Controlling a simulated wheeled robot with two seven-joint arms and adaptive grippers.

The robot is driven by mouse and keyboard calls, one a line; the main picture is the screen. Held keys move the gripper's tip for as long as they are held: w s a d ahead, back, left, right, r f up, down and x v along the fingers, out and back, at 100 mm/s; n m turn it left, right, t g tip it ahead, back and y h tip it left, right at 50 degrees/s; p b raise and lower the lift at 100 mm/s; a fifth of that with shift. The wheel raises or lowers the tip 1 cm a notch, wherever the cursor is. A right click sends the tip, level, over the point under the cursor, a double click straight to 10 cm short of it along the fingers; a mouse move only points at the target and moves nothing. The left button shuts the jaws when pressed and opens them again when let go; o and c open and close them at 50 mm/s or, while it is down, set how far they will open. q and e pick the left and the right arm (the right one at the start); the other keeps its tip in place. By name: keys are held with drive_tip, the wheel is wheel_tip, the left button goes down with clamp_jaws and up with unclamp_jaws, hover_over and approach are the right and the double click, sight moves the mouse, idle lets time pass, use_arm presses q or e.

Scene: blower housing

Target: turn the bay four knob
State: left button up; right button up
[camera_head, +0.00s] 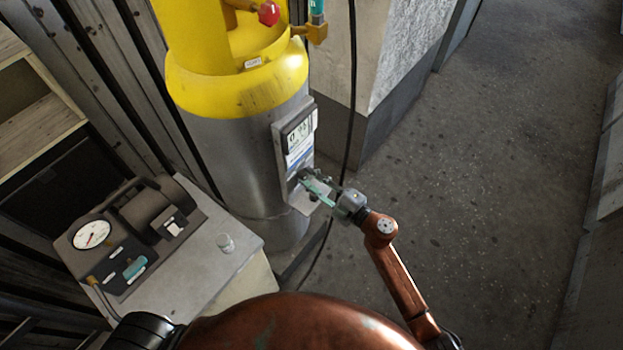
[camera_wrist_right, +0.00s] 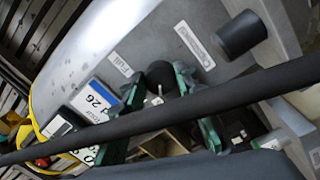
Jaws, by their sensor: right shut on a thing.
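A control panel (camera_head: 297,140) with a small display and labels is fixed on the side of the yellow and grey housing (camera_head: 240,130). My right gripper (camera_head: 308,180) is at the lower part of this panel, its arm coming in from the lower right. In the right wrist view, a dark round knob (camera_wrist_right: 160,74) sits between the green fingers of my right gripper (camera_wrist_right: 160,88), which is shut on it. A second dark knob (camera_wrist_right: 241,35) stands apart to the right. I cannot read which bay the held knob belongs to. My left gripper is out of view.
A black cable (camera_head: 348,90) hangs beside the housing and a dark bar (camera_wrist_right: 200,105) crosses the wrist view. The floor (camera_head: 490,190) at right is clear.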

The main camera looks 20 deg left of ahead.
drive_tip(key=shift+f+n, duration=0.2)
drive_tip(key=shift+n, duration=0.4)
drive_tip(key=o, duration=1.2)
drive_tip(key=shift+r, duration=0.1)
drive_tip(key=shift+c, duration=0.2)
drive_tip(key=v, duration=1.2)
